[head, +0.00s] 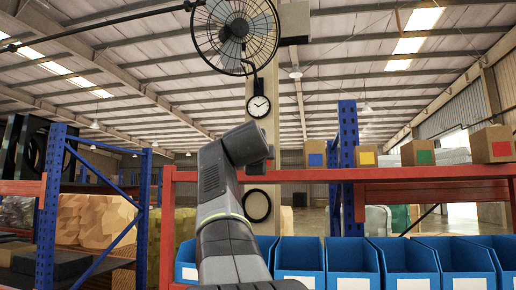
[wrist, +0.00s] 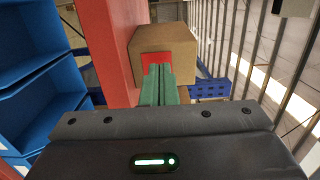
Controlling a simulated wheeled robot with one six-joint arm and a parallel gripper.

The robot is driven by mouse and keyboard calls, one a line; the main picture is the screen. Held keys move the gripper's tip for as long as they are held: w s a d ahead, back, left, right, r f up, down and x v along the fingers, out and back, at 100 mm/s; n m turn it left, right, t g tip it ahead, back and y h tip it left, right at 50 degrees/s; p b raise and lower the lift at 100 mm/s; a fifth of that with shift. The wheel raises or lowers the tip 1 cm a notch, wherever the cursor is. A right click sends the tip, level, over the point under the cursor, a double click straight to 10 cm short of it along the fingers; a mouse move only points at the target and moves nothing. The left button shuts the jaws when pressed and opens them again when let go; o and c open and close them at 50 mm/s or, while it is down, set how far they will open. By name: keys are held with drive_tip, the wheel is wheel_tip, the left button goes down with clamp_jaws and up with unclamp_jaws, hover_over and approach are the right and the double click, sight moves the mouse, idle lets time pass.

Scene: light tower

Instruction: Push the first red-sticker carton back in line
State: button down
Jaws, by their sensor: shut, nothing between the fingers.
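In the wrist view a brown carton (wrist: 185,40) with a red sticker (wrist: 154,59) is straight ahead, beside a red shelf beam (wrist: 105,50). My gripper (wrist: 159,68) has its green fingers shut together and empty. Their tips overlap the sticker in the picture; I cannot tell whether they touch it. In the head view my arm hides my gripper and most of what is behind it; a small red patch shows at the wrist's right edge. Another red-sticker carton (head: 493,145) stands at the far right of the shelf.
Cartons with blue (head: 315,153), yellow (head: 367,156) and green (head: 418,152) stickers stand along the red shelf (head: 430,174). A row of blue bins (head: 350,262) is below. A blue upright (head: 348,130) rises behind the shelf. A fan (head: 235,35) hangs above my arm.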

drive_tip(key=shift+w, duration=0.55)
